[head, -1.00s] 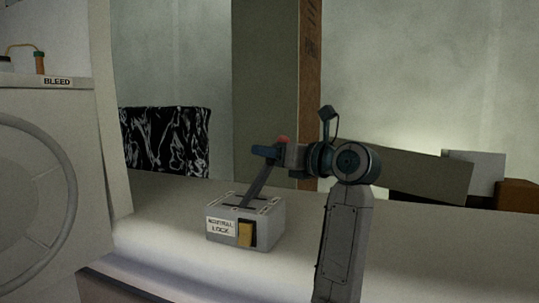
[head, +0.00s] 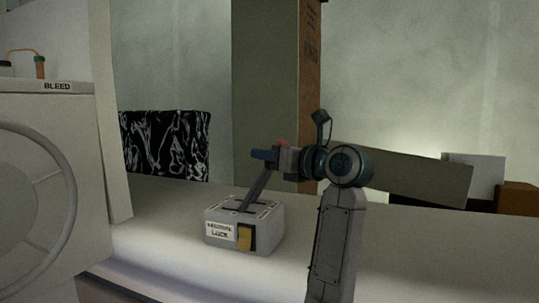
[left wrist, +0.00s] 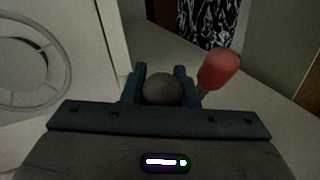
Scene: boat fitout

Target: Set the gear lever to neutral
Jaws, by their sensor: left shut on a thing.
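A grey control box (head: 270,235) stands on the pale counter, with a white label reading roughly NEUTRAL LOCK (head: 220,232) and a yellow tab (head: 245,237) on its front. A dark lever (head: 256,190) rises from its slotted top, tilted to the right. My left gripper (head: 264,155) is at the lever's upper end. In the left wrist view its fingers (left wrist: 160,84) are shut on a round grey knob (left wrist: 161,89). A red knob (left wrist: 218,69) stands just right of the fingers; it shows partly behind the gripper in the head view (head: 283,143). My right gripper is not in view.
A white cabinet marked BLEED (head: 57,87) with a large wheel (head: 70,200) stands at the left. A black-and-white patterned panel (head: 165,145) and a tall grey-brown pillar (head: 265,90) are behind. Boxes (head: 515,198) sit at the right. The counter right of the arm is clear.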

